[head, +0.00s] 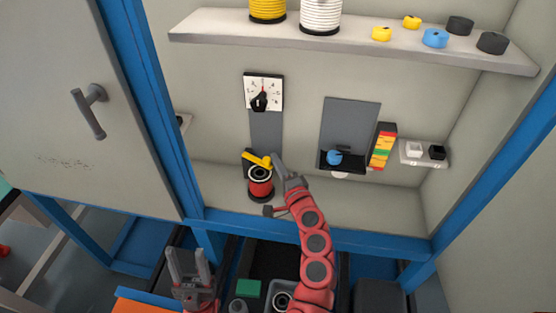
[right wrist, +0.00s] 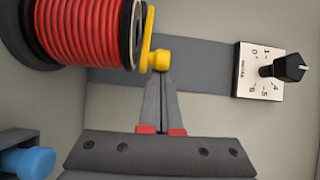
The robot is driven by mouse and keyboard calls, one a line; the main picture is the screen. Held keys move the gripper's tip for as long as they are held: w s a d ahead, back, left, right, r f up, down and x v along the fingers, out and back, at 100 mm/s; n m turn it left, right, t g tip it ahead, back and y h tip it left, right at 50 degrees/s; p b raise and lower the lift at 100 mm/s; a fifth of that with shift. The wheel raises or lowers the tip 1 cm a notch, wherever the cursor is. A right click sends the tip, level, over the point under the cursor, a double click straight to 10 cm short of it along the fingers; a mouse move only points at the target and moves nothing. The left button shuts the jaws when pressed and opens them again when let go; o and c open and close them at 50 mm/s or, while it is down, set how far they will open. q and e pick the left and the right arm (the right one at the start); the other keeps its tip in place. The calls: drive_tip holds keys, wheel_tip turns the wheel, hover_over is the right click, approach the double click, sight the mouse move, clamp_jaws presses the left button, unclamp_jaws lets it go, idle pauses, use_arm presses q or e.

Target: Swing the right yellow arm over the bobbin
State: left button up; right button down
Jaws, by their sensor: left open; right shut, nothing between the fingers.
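The bobbin (head: 260,188), wound with red cable, stands below the dial on the cabinet's back wall; it also shows in the right wrist view (right wrist: 85,30). One yellow arm (head: 255,159) lies at the bobbin's upper end. In the right wrist view, the yellow arm (right wrist: 149,42) runs along the bobbin's end flange and ends in a rounded knob. My right gripper (head: 277,161) is shut and empty, its fingertips (right wrist: 163,82) at or very near the knob; I cannot tell if they touch. My left gripper (head: 187,262) is open and empty, low in front of the cabinet.
A dial (head: 262,92) is on the back wall above the bobbin. A shelf (head: 360,42) above holds spools and small coloured rolls. A dark holder with a blue piece (head: 335,157), a colour-striped stack (head: 383,146) and switches (head: 424,152) are to the right.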

sight(266, 163)
drive_tip(key=shift+s+a+r+m+t+h+p, duration=0.25)
drive_tip(key=shift+s+a+m+h+p, duration=0.4)
drive_tip(key=shift+h, duration=0.45)
drive_tip(key=shift+s+a+f+m+t+h, duration=0.1)
drive_tip(key=shift+s+a+m+t+h, duration=0.2)
drive_tip(key=shift+s+m+h, duration=0.45)
drive_tip(key=shift+s+a+f+h, duration=0.1)
drive_tip(key=shift+s+a+h, duration=0.15)
drive_tip(key=shift+h, duration=0.3)
